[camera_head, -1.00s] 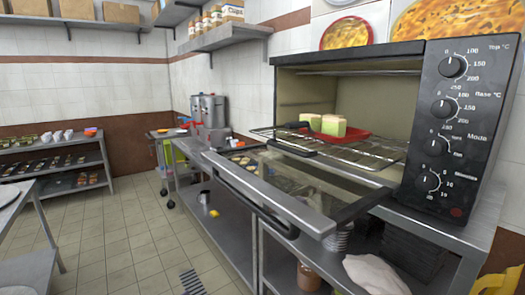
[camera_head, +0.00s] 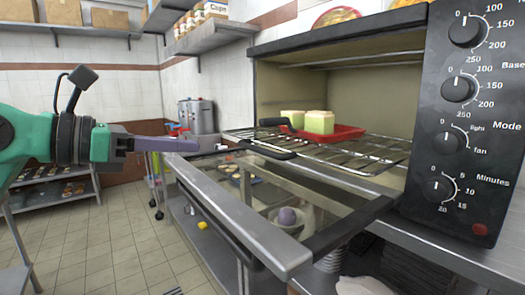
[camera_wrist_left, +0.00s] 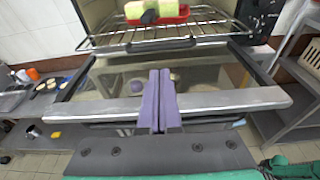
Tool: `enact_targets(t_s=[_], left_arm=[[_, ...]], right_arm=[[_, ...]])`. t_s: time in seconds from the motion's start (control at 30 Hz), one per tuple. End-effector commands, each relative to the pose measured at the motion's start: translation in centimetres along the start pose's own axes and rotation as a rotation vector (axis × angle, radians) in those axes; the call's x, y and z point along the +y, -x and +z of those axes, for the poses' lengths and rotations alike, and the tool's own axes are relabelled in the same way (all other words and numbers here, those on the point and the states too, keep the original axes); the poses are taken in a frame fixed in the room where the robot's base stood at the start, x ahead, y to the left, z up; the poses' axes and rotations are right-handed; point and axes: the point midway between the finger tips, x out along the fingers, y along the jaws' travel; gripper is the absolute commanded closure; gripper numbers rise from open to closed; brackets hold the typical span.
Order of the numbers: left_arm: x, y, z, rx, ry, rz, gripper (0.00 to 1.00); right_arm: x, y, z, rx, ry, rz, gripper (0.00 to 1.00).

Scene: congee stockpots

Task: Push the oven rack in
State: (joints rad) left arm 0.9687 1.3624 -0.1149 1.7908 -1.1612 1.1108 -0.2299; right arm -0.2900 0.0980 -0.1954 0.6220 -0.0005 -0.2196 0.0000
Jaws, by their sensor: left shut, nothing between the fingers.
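The wire oven rack (camera_head: 355,151) sticks part-way out of the open oven (camera_head: 340,95) above the lowered glass door (camera_head: 290,190). It carries a red tray (camera_head: 347,132) with pale yellow-green blocks (camera_head: 319,122). The rack also shows in the left wrist view (camera_wrist_left: 205,32), with a dark handle at its front edge. My right gripper is not in view.
The door's metal front bar (camera_head: 235,215) juts out over the floor. The control panel (camera_head: 465,120) with several knobs stands right of the oven opening. Steel dispensers (camera_head: 196,115) stand at the back.

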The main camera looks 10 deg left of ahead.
Motion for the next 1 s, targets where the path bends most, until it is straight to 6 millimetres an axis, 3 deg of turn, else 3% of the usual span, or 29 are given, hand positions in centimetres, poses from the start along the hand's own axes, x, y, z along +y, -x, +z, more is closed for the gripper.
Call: enact_targets(t_s=[0.17,0.33,0.6,0.77,1.0], left_arm=[[-0.1,-2.5,0.7,-0.003,0.007,-0.008,1.0],[-0.1,-6.3,0.9,-0.006,0.01,-0.01,1.0],[-0.1,-11.8,0.8,-0.006,0.012,-0.009,1.0],[-0.1,-13.5,0.5,-0.007,0.011,-0.008,1.0],[0.0,-13.7,0.2,-0.006,0.011,-0.006,1.0]], right_arm=[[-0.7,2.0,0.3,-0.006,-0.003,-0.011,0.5],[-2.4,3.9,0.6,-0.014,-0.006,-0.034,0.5],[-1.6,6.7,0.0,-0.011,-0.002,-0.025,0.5],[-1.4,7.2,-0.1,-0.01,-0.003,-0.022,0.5],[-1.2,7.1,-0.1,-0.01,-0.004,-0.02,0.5]])
